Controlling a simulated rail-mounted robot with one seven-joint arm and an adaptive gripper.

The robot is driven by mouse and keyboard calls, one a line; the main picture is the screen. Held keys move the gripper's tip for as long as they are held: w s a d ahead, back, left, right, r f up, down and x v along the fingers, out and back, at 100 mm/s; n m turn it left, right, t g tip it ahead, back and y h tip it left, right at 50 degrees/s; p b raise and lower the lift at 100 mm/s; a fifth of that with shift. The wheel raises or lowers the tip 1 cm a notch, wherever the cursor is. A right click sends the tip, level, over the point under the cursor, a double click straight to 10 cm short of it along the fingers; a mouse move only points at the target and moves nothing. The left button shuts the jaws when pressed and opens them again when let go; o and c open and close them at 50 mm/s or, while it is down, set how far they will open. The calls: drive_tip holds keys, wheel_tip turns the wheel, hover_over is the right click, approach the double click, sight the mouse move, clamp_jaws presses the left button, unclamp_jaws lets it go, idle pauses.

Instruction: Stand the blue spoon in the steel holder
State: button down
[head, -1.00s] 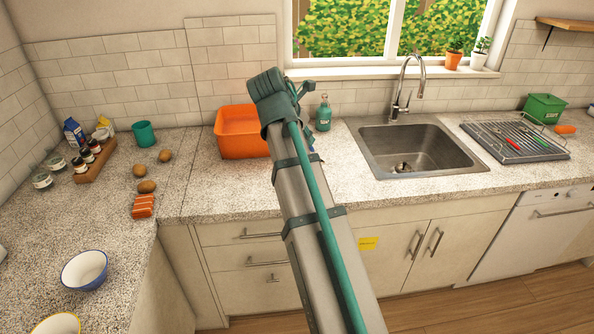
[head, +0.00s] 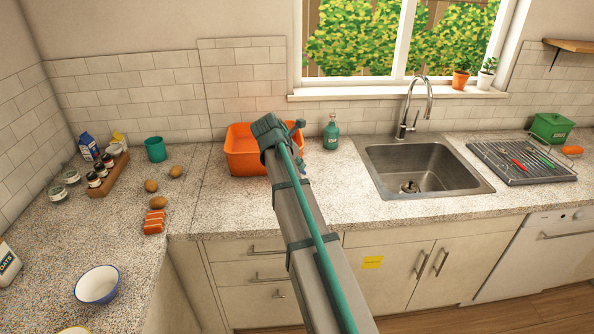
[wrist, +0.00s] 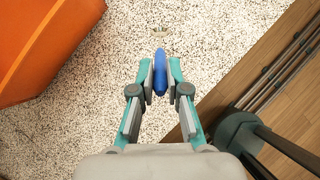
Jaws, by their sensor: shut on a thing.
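My gripper (wrist: 160,78) is shut on a blue object (wrist: 160,73), which looks like the blue spoon seen nearly end-on. The fingers hold it between their tips, above the speckled counter. I cannot make out a steel holder in either view. A small brownish-grey thing (wrist: 160,30) lies ahead of the spoon in the wrist view, too small to identify.
An orange tub (head: 240,155) stands behind my arm, also at left in the wrist view (wrist: 40,45). A green soap bottle (head: 331,134), the sink (head: 425,165) and a drying rack (head: 520,165) are to the right. The counter's front edge (wrist: 215,105) is near my gripper.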

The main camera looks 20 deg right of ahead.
drive_tip(key=shift+w+f+p, duration=0.15)
drive_tip(key=shift+f+p, duration=0.05)
drive_tip(key=shift+f, duration=0.75)
drive_tip(key=shift+w+f+p, duration=0.15)
drive_tip(key=shift+f+p, duration=0.05)
drive_tip(key=shift+f, duration=0.7)
drive_tip(key=c, duration=1.2)
unclamp_jaws()
drive_tip(key=shift+f, duration=0.15)
drive_tip(key=shift+o, duration=0.2)
drive_tip(key=b+v, duration=0.2)
drive_tip(key=v, duration=1)
drive_tip(key=shift+b, duration=0.35)
